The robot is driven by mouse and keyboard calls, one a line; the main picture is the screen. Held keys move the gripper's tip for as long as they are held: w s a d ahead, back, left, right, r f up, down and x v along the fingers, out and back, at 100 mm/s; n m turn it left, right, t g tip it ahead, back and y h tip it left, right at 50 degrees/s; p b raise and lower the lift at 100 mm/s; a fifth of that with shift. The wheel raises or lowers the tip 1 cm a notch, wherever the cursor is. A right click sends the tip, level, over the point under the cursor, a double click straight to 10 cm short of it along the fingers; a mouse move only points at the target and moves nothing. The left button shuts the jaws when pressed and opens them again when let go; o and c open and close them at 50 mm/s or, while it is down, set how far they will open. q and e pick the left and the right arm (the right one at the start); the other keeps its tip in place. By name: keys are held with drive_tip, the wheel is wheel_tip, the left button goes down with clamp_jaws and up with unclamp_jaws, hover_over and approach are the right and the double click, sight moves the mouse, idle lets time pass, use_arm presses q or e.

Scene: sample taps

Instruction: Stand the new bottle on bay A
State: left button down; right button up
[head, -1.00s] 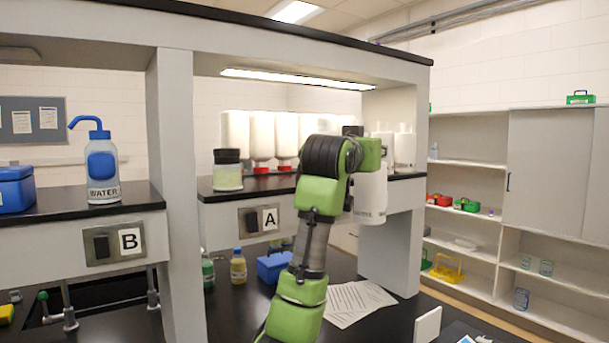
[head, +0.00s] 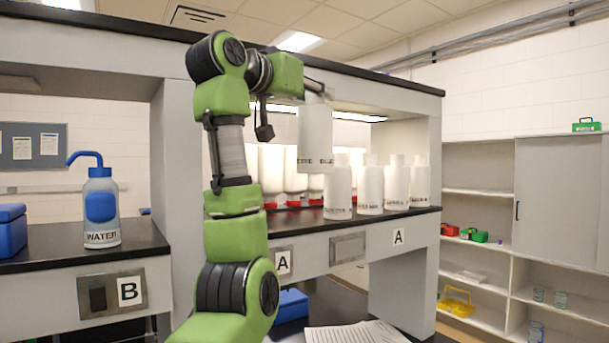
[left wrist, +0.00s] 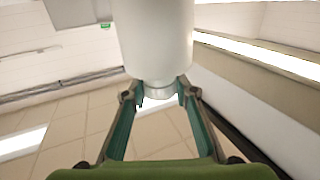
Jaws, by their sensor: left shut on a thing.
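My left gripper (head: 316,90) is shut on the neck of a white bottle (head: 315,138), which hangs upright with dark print near its base. In the left wrist view the bottle (left wrist: 155,38) has its neck between the fingertips (left wrist: 158,95). In the head view the bottle appears above the black shelf (head: 300,220) marked with an A label (head: 283,262) and a second A label (head: 398,237). Its base looks clear of the shelf; its exact depth over it is hard to tell. My right gripper is not in view.
White bottles stand on the shelf to the right, the nearest one (head: 338,190) close beside the held bottle. Large white containers (head: 271,175) with red parts stand behind. My left arm hides the shelf's left part. A water bottle (head: 101,212) stands above label B (head: 129,291).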

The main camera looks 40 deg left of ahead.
use_arm(q)
drive_tip(key=w+a+f+p, duration=0.4)
drive_tip(key=w+a+f, duration=0.2)
drive_tip(key=a+f, duration=0.4)
wheel_tip(320, 180, down, 2)
drive_tip(key=shift+a+f+p, duration=0.1)
drive_tip(key=shift+a+p, duration=0.2)
drive_tip(key=shift+a, duration=0.1)
drive_tip(key=c, duration=1.6)
unclamp_jaws()
drive_tip(key=shift+f, duration=0.15)
drive_tip(key=shift+c, duration=0.2)
drive_tip(key=shift+r, duration=0.2)
